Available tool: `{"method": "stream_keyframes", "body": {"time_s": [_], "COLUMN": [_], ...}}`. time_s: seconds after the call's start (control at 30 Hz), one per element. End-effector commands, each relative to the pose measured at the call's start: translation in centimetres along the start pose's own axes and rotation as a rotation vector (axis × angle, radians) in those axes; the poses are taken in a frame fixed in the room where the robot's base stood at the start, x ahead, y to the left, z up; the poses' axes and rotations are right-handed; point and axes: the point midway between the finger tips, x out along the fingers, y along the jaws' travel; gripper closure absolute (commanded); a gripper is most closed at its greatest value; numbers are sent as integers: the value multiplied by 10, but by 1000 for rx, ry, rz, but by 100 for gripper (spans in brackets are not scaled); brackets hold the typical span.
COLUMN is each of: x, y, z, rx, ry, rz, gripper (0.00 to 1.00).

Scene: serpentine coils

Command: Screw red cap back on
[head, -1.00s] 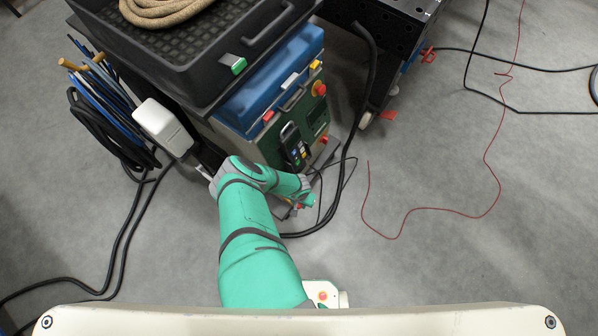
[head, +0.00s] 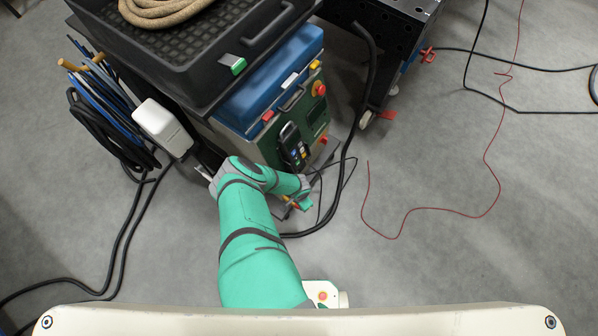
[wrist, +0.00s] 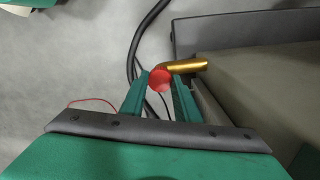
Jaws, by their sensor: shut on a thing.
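The red cap (wrist: 160,80) is between the two green fingers of my gripper (wrist: 160,85) in the wrist view, and the gripper is shut on it. A brass-coloured bent pipe (wrist: 188,66) lies right behind the cap and runs off to the right. The cap overlaps the pipe's near end, and I cannot tell whether its thread is engaged. In the head view my gripper (head: 303,200) is low beside the green cabinet, and the cap cannot be made out clearly there.
The green cabinet (head: 318,118) with a handset and red knobs stands just beyond my gripper. Black cables (head: 343,190) hang and lie close on its right. A thin red wire (head: 440,210) lies on the floor further right, where the floor is mostly open.

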Motion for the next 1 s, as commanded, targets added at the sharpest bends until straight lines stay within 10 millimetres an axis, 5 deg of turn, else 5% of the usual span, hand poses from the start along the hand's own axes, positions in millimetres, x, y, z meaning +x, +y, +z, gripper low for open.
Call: {"method": "stream_keyframes", "body": {"time_s": [0.17,0.2,0.3,0.67,1.0], "x": [1,1,1,-2,-42], "y": [1,1,1,0,-1], "z": [4,4,4,1,0], "rx": [6,5,5,4,4], "ry": [-9,-9,-7,-2,-1], "rz": [0,0,0,0,1], "gripper": [96,69,50,50,50]}}
